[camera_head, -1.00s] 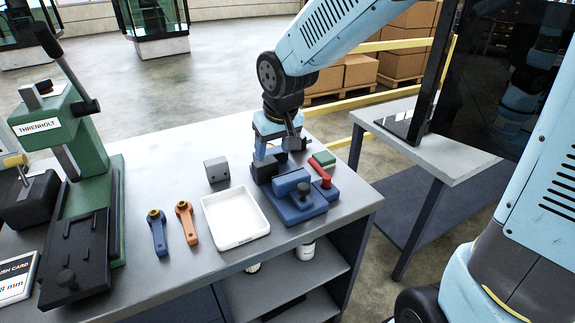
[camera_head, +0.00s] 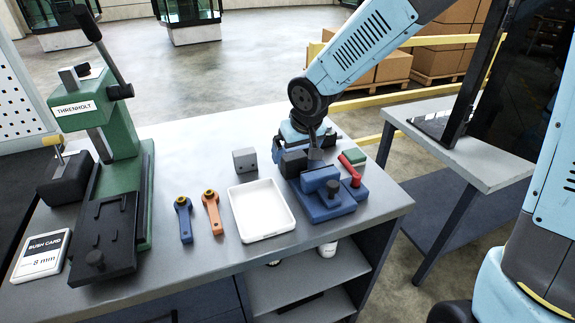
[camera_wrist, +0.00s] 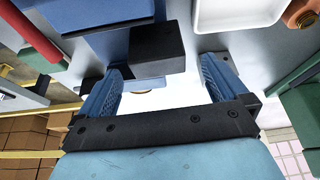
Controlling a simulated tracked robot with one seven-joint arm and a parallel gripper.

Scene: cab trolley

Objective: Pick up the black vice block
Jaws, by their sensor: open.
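The black vice block (camera_head: 293,163) sits at the back left of the blue vice (camera_head: 328,205) on the grey bench. In the wrist view the block (camera_wrist: 157,47) is dark and box-shaped, beside the blue vice body. My gripper (camera_wrist: 165,80) is open, with its two blue fingers apart and nothing held between them. The block shows just beyond the fingertips, nearer the left finger. In the head view my gripper (camera_head: 304,146) is low over the back of the vice; its fingertips are partly hidden there.
A red handle (camera_head: 350,170) and a green block (camera_head: 355,156) lie right of the gripper. A grey block (camera_head: 245,160), a white tray (camera_head: 238,213), and orange (camera_head: 212,212) and blue (camera_head: 184,220) handles lie left. A green press (camera_head: 120,140) stands far left.

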